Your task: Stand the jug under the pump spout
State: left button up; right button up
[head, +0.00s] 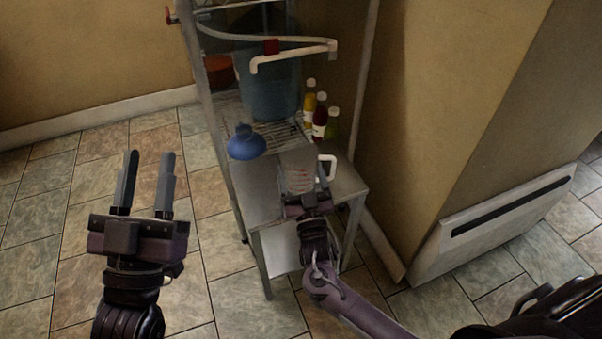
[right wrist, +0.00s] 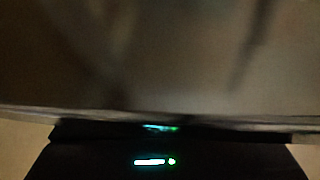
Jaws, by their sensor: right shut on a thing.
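The jug (head: 298,168) is clear, with reddish marks on its side and a white handle on its right. It is upright at the lower metal shelf; I cannot tell whether its base touches the shelf. My right gripper (head: 307,194) is shut on the jug from the near side and hides its lower part. The white pump spout (head: 256,68) points down from a pipe with a red fitting, above, behind and left of the jug. My left gripper (head: 147,168) is open and empty over the floor.
A blue funnel-like thing (head: 246,143) sits on the shelf left of the jug. Several bottles (head: 320,115) stand behind it at the right. A large dark bucket (head: 268,90) stands at the back on a wire rack. The metal shelf (head: 262,205) has bare room at its front left.

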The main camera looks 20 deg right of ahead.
aim_at(303, 185)
pick_arm(q)
jog(key=shift+s+r, duration=0.1)
jog(key=shift+r, duration=0.1)
pick_arm(e)
jog(key=shift+f, duration=0.1)
jog(key=o, duration=1)
pick_arm(q)
jog(key=shift+s+a+r, duration=0.1)
jog(key=shift+r, duration=0.1)
